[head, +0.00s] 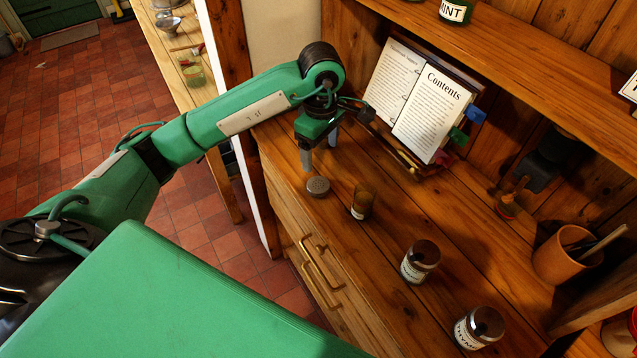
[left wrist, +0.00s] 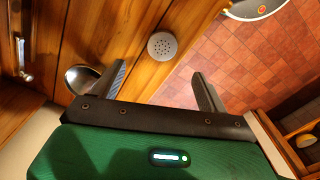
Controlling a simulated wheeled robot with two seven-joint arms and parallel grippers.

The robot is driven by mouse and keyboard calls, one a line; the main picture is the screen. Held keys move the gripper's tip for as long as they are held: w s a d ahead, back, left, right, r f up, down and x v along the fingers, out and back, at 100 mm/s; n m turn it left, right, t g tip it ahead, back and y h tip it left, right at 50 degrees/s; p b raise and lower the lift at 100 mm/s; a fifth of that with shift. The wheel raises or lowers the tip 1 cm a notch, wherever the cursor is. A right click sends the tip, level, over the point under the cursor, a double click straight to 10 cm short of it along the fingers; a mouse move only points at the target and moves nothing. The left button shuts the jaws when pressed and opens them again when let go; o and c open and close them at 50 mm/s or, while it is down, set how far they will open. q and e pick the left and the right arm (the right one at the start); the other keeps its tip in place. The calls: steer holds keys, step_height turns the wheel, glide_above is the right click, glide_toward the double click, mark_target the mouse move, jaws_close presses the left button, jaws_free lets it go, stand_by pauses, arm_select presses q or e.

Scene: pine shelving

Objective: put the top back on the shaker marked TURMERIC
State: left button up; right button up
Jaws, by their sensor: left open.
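A grey, round, perforated shaker top (head: 318,186) lies on the wooden counter near its front edge. It also shows in the left wrist view (left wrist: 162,46), beyond the fingertips. An open shaker (head: 361,203) with brownish contents stands upright to the right of the top, apart from it; its label is too small to read. My left gripper (head: 320,150) is open and empty, its fingers pointing down behind and above the top. In the left wrist view its fingers (left wrist: 162,85) are spread wide. My right gripper is not in view.
Two lidded shakers stand at the front right, one with an unreadable label (head: 420,262) and one marked THYME (head: 478,328). An open book (head: 428,115) rests on a stand behind. A terracotta pot (head: 566,255) is at right. Drawer handles (head: 320,270) lie below the counter edge.

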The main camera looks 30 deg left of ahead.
arm_select(q)
glide_above(318, 184)
steer(key=f, duration=0.2)
steer(key=f+p, duration=0.1)
steer(key=f, duration=0.1)
steer(key=shift+w+d+f, duration=0.15)
steer(key=shift+d+f, duration=0.05)
steer(key=shift+f, duration=0.6)
steer(key=shift+f+p, duration=0.6)
steer(key=f, duration=0.1)
steer(key=f+p, duration=0.1)
steer(key=f, duration=0.1)
steer(key=shift+s+a, duration=0.15)
steer(key=shift+s, duration=0.1)
steer(key=shift+f, duration=0.5)
steer(key=c, duration=0.9)
steer(key=shift+c, duration=0.9)
